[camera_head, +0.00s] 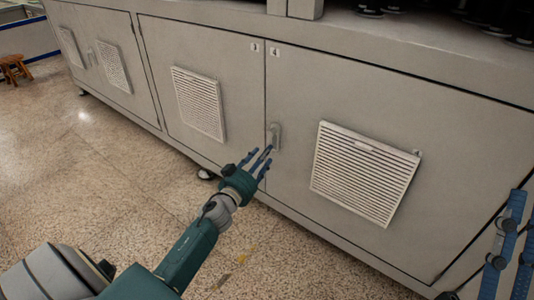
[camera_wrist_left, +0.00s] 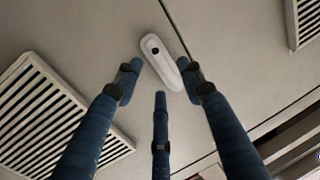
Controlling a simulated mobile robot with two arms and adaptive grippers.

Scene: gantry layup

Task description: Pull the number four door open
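The number four door (camera_head: 400,110) is a grey cabinet door right of a vertical seam, marked with a small 4 label (camera_head: 275,51). It looks shut. Its pale handle (camera_head: 274,135) is upright by the seam; it also shows in the left wrist view (camera_wrist_left: 178,72). My left gripper (camera_head: 262,160) is open, with its blue fingers spread just in front of and below the handle. In the left wrist view the fingertips (camera_wrist_left: 160,85) are around the handle's near end, with no clear grip; contact cannot be told. My right gripper (camera_head: 508,245) is partly cut off at the right edge.
A louvred vent (camera_head: 366,170) sits on the number four door. The number three door (camera_head: 205,55) with its own vent (camera_head: 198,103) is left of the seam. A wooden stool (camera_head: 14,68) stands far left.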

